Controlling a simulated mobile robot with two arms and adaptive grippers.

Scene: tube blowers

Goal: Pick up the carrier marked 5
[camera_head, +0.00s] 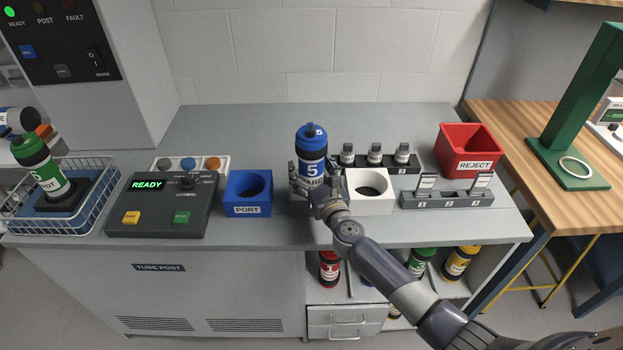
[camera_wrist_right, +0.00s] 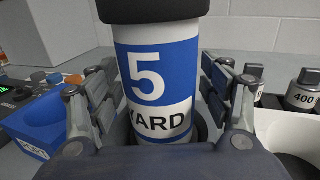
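The carrier marked 5 (camera_head: 311,165) is a blue tube with a white band reading YARD and a dark collar under its blue cap. It stands upright, its lower end in a grey holder (camera_head: 300,207) on the bench. My right gripper (camera_head: 318,188) is at the carrier's lower half, one finger on each side. My left gripper is not in view.
A blue PORT block (camera_head: 247,208) stands left of the carrier, and a white ring block (camera_head: 370,205) close on its right. Racks with grey-capped pieces (camera_head: 447,200) and a red REJECT bin (camera_head: 468,150) lie further right. A control panel (camera_head: 160,218) and wire basket (camera_head: 100,205) are left.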

